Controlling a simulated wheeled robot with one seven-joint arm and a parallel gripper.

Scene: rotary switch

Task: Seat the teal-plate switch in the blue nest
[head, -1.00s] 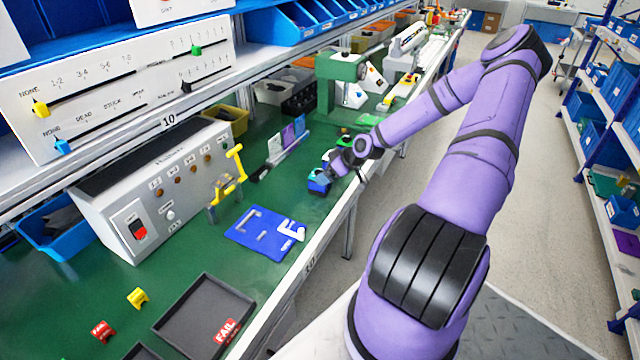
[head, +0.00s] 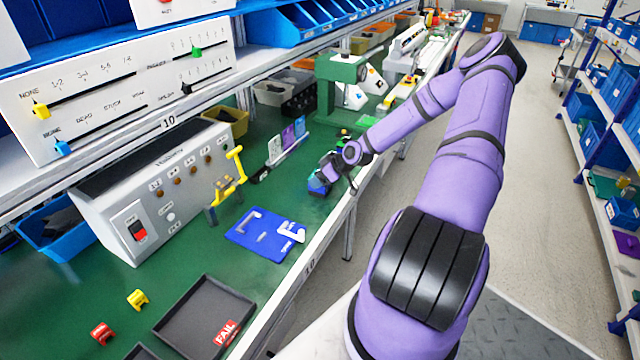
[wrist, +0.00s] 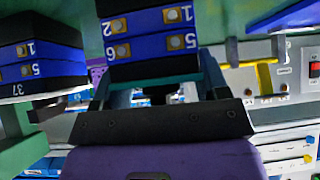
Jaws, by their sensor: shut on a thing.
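My gripper (head: 327,176) is small in the head view, low over the green bench beyond the nest. In the wrist view my gripper (wrist: 157,72) is shut on a switch (wrist: 152,45), a dark block with blue layers, brass terminals and numbers 1, 2, 5 and 6. In the head view a blue block (head: 317,187) shows at the fingers. Whether the held switch touches the bench is unclear.
A second blue-layered block (wrist: 40,62) stands close to the left in the wrist view. A grey control box (head: 165,190) with a yellow lever (head: 228,180) stands behind the nest. A dark tray (head: 205,315) lies nearer. Green bench is bare between nest and gripper.

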